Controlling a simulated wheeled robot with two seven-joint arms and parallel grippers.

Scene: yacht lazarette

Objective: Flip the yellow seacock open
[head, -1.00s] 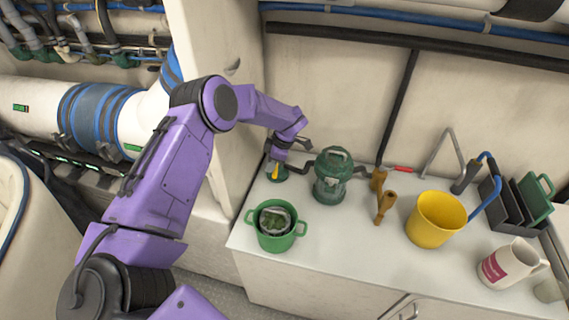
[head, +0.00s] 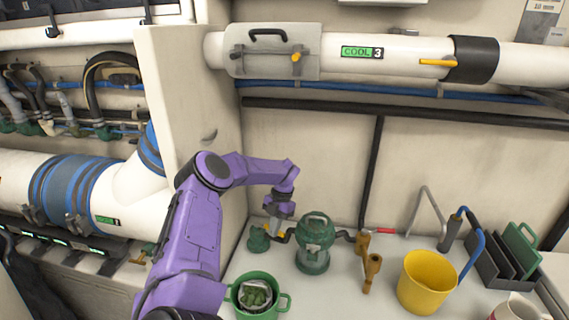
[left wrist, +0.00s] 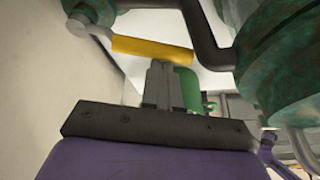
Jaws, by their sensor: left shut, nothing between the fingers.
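The yellow seacock handle (head: 281,234) shows as a small piece beside the green valve body (head: 258,239), on the counter near the corner. In the left wrist view the yellow handle (left wrist: 150,48) is a bar lying crosswise just beyond my fingertips. My left gripper (head: 273,226) is shut and empty, reaching down at the handle. Its closed fingers show in the left wrist view (left wrist: 158,66), close against the bar; I cannot tell whether they touch. The fingers partly hide the handle in the head view. My right gripper is not in view.
A green pot (head: 257,297) is in front. Brown wooden pieces (head: 372,272), a yellow bucket (head: 426,284) and a rack (head: 497,262) stand further right. A wall panel (head: 195,110) is at left.

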